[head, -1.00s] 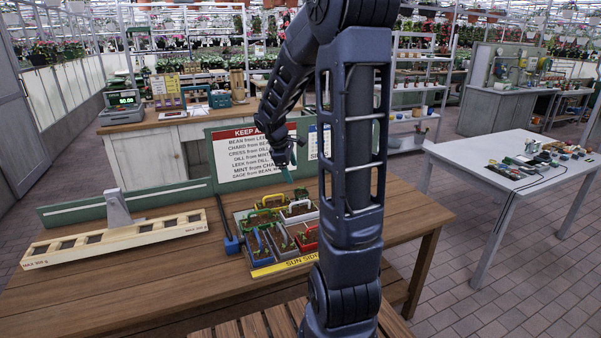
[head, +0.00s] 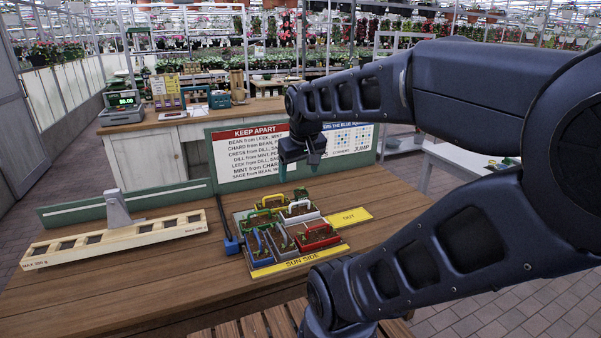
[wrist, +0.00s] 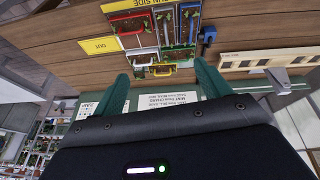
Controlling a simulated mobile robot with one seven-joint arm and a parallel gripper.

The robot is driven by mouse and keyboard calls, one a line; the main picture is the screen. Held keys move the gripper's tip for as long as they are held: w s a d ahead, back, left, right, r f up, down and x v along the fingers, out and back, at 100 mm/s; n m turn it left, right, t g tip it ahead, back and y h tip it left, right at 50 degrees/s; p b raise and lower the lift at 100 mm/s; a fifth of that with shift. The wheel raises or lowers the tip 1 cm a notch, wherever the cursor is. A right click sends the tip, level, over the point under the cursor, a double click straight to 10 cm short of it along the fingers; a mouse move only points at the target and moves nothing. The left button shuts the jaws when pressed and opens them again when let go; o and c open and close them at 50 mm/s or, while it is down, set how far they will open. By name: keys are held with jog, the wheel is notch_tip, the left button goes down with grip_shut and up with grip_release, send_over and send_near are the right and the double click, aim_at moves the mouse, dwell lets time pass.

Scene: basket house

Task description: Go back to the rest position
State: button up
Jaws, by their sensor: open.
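My gripper (head: 299,160) hangs above the back edge of the wooden table, in front of the sign board. In the wrist view its two green fingers (wrist: 162,85) are spread apart with nothing between them. The tray (head: 262,271) of small baskets with coloured handles stands on the table below and in front of the gripper. White, red, blue, yellow and green handles show. The gripper is clear of the tray and touches nothing. My arm folds in from the right side of the head view.
A wooden balance beam (head: 120,240) with several square holes lies at the table's left. A yellow OUT plate (head: 349,217) is right of the tray. The sign board (head: 245,155) stands behind. A counter with a scale (head: 122,106) is farther back. The table's left front is clear.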

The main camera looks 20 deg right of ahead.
jog(key=shift+s+a+r+m+y, duration=0.15)
jog(key=shift+s+a+m, duration=0.1)
jog(key=shift+s, duration=0.35)
jog(key=shift+s+a+f+m+y, duration=0.15)
jog(key=shift+s+m, duration=0.1)
jog(key=shift+s, duration=0.3)
